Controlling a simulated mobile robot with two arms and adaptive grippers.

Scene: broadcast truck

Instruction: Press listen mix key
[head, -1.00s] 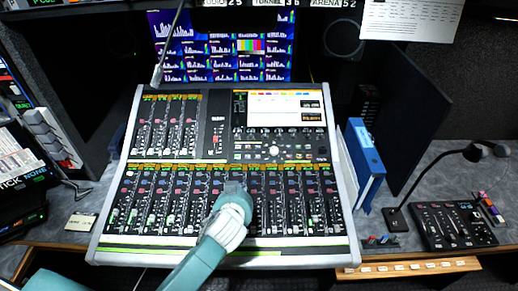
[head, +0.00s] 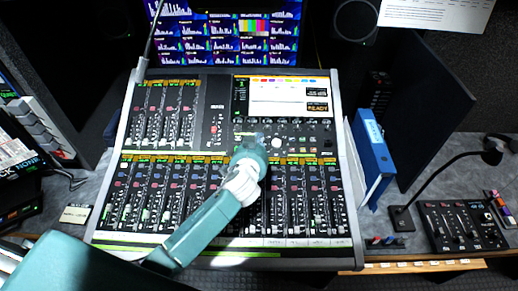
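The mixing console (head: 346,215) fills the middle of the head view, with fader strips, knobs, small buttons and a lit screen (head: 278,95). The label of the listen mix key is too small to read, so I cannot tell which key it is. My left gripper (head: 257,140) points away from me over the console, just below the screen and above the lower fader bank. It covers some controls in the middle section. I cannot tell whether its tip touches the surface, nor whether its fingers are open or shut. My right gripper is not in view.
A thin gooseneck (head: 152,35) rises at the console's upper left. A blue binder (head: 373,157) stands to its right. Further right are a small fader panel (head: 462,226) and a desk microphone (head: 422,185). Monitors (head: 225,35) stand behind.

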